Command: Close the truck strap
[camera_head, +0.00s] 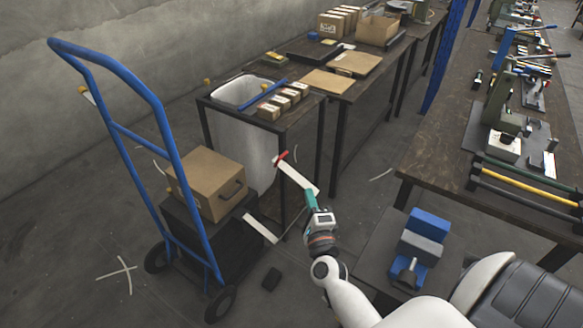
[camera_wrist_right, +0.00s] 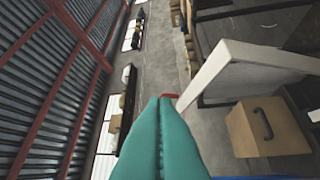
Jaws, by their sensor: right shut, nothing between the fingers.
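The blue hand truck (camera_head: 186,190) stands at left, bearing a brown box (camera_head: 207,180) with a dark handle on top of a black case (camera_head: 205,238). A white strap arm (camera_head: 297,178) with a red end sticks out to the right of the truck; it also shows in the right wrist view (camera_wrist_right: 232,66). A second white strip (camera_head: 260,228) sticks out lower. My right gripper (camera_head: 309,194) is shut and empty at the white arm's lower end in the head view. I cannot tell whether they touch. My left gripper is not in view.
A dark table (camera_head: 317,95) with several small boxes and a lined bin (camera_head: 240,92) stand behind the truck. A workbench (camera_head: 445,150) with presses is at right. A blue vise-like block (camera_head: 422,235) sits at lower right.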

